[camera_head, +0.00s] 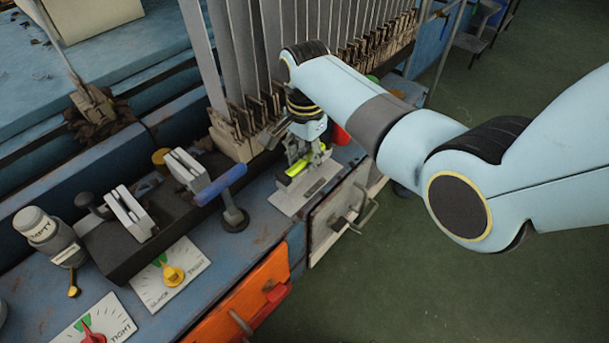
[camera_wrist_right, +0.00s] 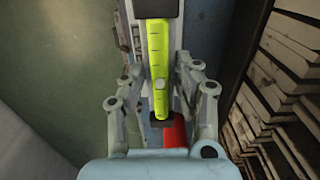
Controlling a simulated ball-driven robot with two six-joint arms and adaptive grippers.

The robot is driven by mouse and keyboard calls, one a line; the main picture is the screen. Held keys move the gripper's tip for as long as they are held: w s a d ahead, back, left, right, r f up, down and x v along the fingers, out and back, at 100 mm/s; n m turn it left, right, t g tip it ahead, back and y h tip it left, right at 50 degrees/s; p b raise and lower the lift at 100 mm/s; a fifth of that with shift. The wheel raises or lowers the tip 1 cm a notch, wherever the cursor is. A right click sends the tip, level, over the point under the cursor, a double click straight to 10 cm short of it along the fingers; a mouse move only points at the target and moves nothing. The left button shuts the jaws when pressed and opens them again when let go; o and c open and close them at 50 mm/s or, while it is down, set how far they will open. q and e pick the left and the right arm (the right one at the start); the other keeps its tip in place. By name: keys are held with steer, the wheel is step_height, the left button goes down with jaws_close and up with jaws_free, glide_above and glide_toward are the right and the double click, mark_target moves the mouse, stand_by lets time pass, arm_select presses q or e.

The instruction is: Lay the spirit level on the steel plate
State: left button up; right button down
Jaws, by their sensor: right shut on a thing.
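The spirit level (camera_head: 298,167) is a small yellow-green bar. The steel plate (camera_head: 288,203) is a pale flat rectangle on the blue bench. My right gripper (camera_head: 301,166) points down over the far part of the plate and is shut on the level. In the right wrist view the level (camera_wrist_right: 158,55) lies lengthwise between the fingers (camera_wrist_right: 158,78). I cannot tell whether the level touches the plate or hangs just above it. My left gripper is in neither view.
A row of upright grey boards (camera_head: 262,55) stands close behind the gripper. A red cylinder (camera_head: 341,134) is just right of it. A blue-handled lever (camera_head: 221,185) and dial plates (camera_head: 171,275) are to the left. Green floor lies beyond the bench edge.

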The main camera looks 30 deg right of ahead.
mark_target(305, 169)
step_height(305, 169, down, 4)
steer(key=shift+f+b, duration=0.1)
steer(key=shift+b, duration=1)
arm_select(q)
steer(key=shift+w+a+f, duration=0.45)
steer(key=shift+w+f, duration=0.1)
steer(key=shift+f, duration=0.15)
arm_select(e)
steer(key=c, duration=1)
jaws_free()
steer(key=shift+o, duration=0.2)
